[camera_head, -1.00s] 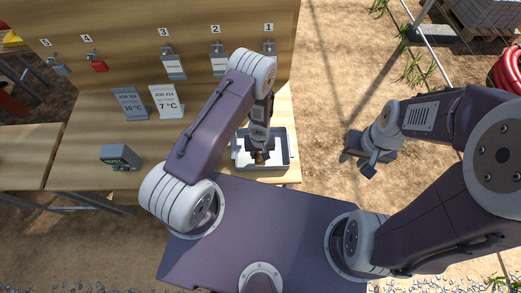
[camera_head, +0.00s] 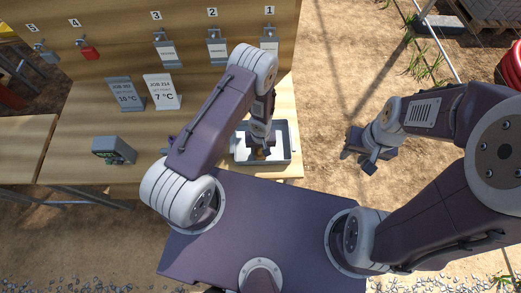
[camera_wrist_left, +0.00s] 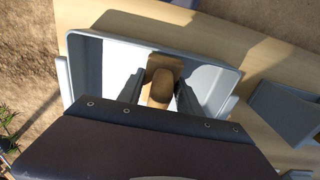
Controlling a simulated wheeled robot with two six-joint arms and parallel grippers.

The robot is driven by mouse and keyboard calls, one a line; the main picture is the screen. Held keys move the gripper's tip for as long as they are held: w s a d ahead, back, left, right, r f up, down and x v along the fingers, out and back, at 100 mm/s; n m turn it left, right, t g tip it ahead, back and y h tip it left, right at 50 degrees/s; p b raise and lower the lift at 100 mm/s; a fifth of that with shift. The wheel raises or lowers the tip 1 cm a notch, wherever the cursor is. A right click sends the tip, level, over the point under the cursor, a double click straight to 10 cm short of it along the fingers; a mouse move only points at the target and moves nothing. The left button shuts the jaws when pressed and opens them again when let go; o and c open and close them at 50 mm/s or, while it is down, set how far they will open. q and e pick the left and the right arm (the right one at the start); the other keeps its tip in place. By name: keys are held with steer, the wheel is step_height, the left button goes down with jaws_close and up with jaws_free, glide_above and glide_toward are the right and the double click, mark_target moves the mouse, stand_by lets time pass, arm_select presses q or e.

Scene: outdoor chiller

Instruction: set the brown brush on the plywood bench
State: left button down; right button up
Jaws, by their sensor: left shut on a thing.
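The brown brush (camera_wrist_left: 161,82) is in a grey tray (camera_wrist_left: 88,62) in the left wrist view, between the two fingers of my left gripper (camera_wrist_left: 158,92). That gripper is shut on it. In the head view the left gripper (camera_head: 259,148) points down into the tray (camera_head: 287,158), and only a small brown part of the brush (camera_head: 260,153) shows. The tray stands on the plywood bench (camera_head: 75,155), near its right end. My right gripper (camera_head: 358,160) hangs over bare ground to the right of the bench, its fingers apart and empty.
A small grey box with a green display (camera_head: 113,150) sits on the bench to the left. Two sign cards stand behind it, one reading 7 °C (camera_head: 162,92). A plywood back panel (camera_head: 115,20) carries numbered padlocks and tags. Bench surface around the box is clear.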

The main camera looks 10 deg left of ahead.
arm_select(q)
steer(key=shift+s+f+b, duration=0.1)
steer(key=shift+f+b, duration=0.8)
steer(key=shift+f, duration=0.15)
steer(key=c, duration=1.1)
jaws_free()
steer(key=o, duration=0.4)
steer(key=shift+f, duration=0.1)
steer(key=shift+w+a, duration=0.1)
steer(key=shift+w, duration=0.3)
steer(key=shift+s+r+p, duration=0.15)
steer(key=shift+r+p, duration=0.15)
steer(key=shift+p, duration=0.05)
step_height(320, 180, up, 8)
steer(key=p, duration=1)
steer(key=shift+r+p, duration=0.3)
steer(key=shift+p, duration=0.25)
steer(key=shift+f, duration=0.1)
